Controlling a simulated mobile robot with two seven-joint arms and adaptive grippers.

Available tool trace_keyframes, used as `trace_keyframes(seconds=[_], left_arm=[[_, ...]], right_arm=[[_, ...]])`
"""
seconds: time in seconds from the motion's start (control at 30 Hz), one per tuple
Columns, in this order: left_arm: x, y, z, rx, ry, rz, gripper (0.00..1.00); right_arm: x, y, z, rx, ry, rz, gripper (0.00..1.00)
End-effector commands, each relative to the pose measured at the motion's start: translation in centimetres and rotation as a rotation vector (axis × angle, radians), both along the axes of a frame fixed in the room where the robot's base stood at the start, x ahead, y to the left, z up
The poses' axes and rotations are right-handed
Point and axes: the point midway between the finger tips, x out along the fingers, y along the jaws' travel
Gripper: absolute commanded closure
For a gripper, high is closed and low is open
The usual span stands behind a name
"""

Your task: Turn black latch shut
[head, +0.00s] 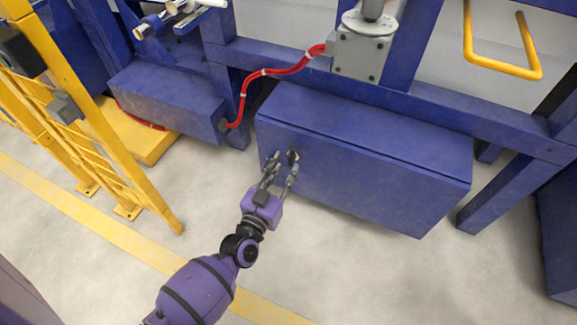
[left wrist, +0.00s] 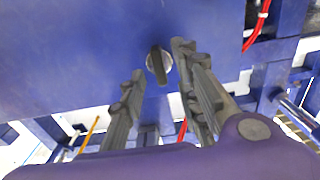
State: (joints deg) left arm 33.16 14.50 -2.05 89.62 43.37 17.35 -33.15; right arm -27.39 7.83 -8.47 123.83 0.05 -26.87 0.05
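The black latch (head: 292,156) is a small knob on the front face of the blue box (head: 370,180), near the box's left end. In the left wrist view the latch (left wrist: 158,64) has a round silvery base and a dark grip standing nearly upright. My left gripper (head: 279,165) is open at the box front, with its fingers pointing toward the latch. In the left wrist view my left gripper's fingers (left wrist: 157,60) sit on either side of the latch, with gaps showing, and nothing is held. My right gripper is in neither view.
A second blue box (head: 170,100) stands at the left, with a red cable (head: 270,72) running from near it to a grey unit (head: 360,55). A yellow railing (head: 90,130) stands at the left. The pale floor (head: 340,260) before the box is clear.

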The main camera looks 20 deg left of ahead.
Motion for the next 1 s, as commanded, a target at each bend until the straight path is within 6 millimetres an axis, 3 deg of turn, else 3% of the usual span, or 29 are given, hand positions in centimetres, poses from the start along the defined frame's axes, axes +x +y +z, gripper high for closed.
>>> trace_keyframes(seconds=[0.2, 0.47, 0.7, 1.0], left_arm=[[1.8, -0.1, -0.2, -0.001, 0.002, 0.000, 0.70], [1.9, -0.1, -0.1, -0.001, 0.002, -0.001, 0.70], [1.9, -0.1, -0.1, -0.001, 0.002, -0.001, 1.00], [1.9, -0.1, 0.0, -0.011, 0.002, -0.001, 1.00]], right_arm=[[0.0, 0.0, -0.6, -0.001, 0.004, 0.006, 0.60], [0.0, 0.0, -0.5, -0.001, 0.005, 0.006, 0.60], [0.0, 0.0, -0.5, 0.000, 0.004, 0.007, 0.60], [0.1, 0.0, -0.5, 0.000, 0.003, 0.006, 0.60]])
